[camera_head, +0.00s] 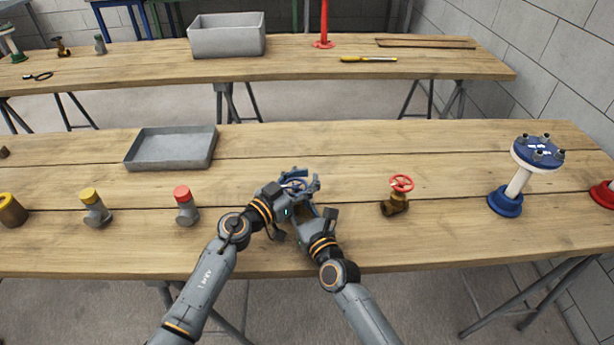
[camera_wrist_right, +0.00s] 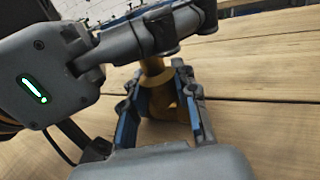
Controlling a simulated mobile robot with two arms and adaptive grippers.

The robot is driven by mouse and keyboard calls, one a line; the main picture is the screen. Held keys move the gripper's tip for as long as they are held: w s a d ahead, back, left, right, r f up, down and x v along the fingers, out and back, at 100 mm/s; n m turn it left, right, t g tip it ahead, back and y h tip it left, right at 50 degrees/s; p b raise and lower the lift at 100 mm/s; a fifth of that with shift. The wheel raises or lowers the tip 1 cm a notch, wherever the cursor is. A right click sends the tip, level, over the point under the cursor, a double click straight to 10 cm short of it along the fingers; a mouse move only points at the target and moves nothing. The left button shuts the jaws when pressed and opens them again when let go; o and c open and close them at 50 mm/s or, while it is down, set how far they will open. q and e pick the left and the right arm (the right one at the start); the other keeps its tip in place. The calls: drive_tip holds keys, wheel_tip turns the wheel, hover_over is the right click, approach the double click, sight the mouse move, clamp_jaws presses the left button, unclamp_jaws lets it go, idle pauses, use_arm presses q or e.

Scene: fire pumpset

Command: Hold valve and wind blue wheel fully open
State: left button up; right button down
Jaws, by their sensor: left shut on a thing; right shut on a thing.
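The blue wheel (camera_head: 296,183) shows in the head view between the fingers of my left gripper (camera_head: 291,187), which is shut on it from above. The brass valve (camera_wrist_right: 158,100) under it shows in the right wrist view. My right gripper (camera_wrist_right: 163,112) is shut around the valve body, one finger on each side; it also shows low beside the left one in the head view (camera_head: 309,212). My left gripper also crosses the top of the right wrist view (camera_wrist_right: 150,35), just above the valve. Most of the valve is hidden by the grippers in the head view.
A red-wheeled brass valve (camera_head: 398,194) stands to the right, with a blue flanged stand (camera_head: 507,202) beyond it. A red-capped fitting (camera_head: 186,206) and a yellow-capped one (camera_head: 95,207) stand to the left. A grey tray (camera_head: 130,158) lies behind. The table between is clear.

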use_arm(q)
drive_tip(key=shift+c, duration=0.3)
drive_tip(key=shift+a+f+n+t+y, duration=0.1)
drive_tip(key=shift+n+t+y, duration=0.4)
drive_tip(key=shift+y, duration=0.1)
drive_tip(key=shift+w+a+n+t+y, duration=0.15)
drive_tip(key=shift+n+t+y, duration=0.15)
drive_tip(key=shift+y, duration=0.1)
drive_tip(key=shift+c, duration=0.3)
drive_tip(key=o, duration=1.2)
drive_tip(key=shift+o, duration=0.2)
drive_tip(key=v, duration=1.2)
